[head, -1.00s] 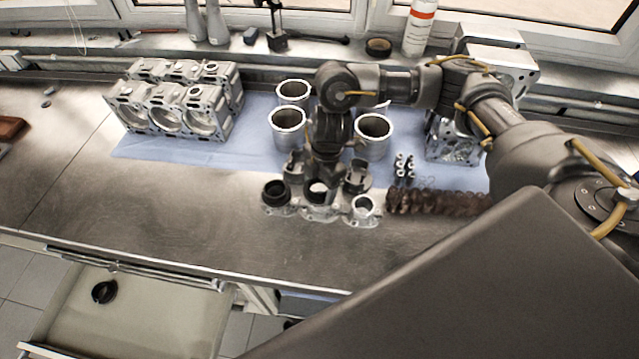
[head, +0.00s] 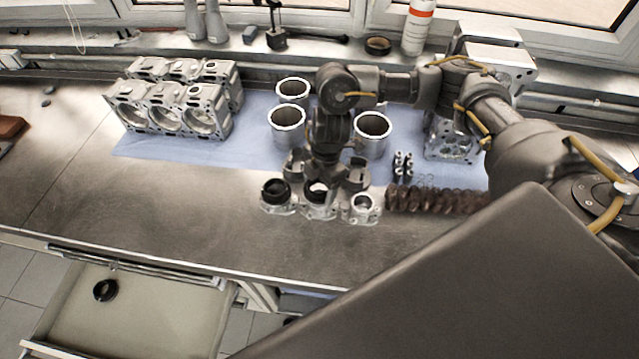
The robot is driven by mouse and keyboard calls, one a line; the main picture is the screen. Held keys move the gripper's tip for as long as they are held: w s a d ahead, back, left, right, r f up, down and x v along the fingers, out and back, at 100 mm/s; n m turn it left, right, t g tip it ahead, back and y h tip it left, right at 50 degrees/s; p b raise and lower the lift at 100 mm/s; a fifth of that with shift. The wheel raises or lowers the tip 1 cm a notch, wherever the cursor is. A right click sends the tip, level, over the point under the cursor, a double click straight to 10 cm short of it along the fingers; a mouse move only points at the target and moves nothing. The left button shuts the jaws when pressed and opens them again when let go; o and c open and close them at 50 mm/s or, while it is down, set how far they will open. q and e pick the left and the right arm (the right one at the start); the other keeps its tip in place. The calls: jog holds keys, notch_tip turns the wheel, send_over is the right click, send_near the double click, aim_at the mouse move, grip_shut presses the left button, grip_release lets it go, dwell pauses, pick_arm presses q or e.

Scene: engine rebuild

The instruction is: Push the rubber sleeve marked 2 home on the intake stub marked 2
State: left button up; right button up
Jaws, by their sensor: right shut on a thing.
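Three metal intake stubs stand in a row near the bench's front. The left stub (head: 279,207) carries a black rubber sleeve (head: 274,188). My right gripper (head: 320,184) points down over the middle stub (head: 320,212) and is shut on a dark rubber sleeve (head: 318,187). The gripper partly hides this sleeve, which sits at the top of the middle stub; I cannot tell how far down it is. The right stub (head: 363,212) is bare. The number marks are too small to read. My left gripper is out of view.
Metal cylinder liners (head: 288,125) stand on a blue cloth (head: 255,150) behind the gripper. A brown shaft-like part (head: 437,199) lies right of the stubs. Engine blocks (head: 170,105) stand at back left. An open drawer (head: 160,310) holds a black ring (head: 105,290). The front-left bench is clear.

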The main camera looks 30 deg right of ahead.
jog(key=shift+f+b, duration=0.4)
jog(key=shift+f, duration=0.65)
dwell(0.5)
jog(key=o, duration=0.4)
jog(key=c, duration=0.4)
jog(key=shift+f+b, duration=0.45)
jog(key=shift+f, duration=0.3)
jog(key=o, duration=1)
jog(key=shift+o, duration=0.2)
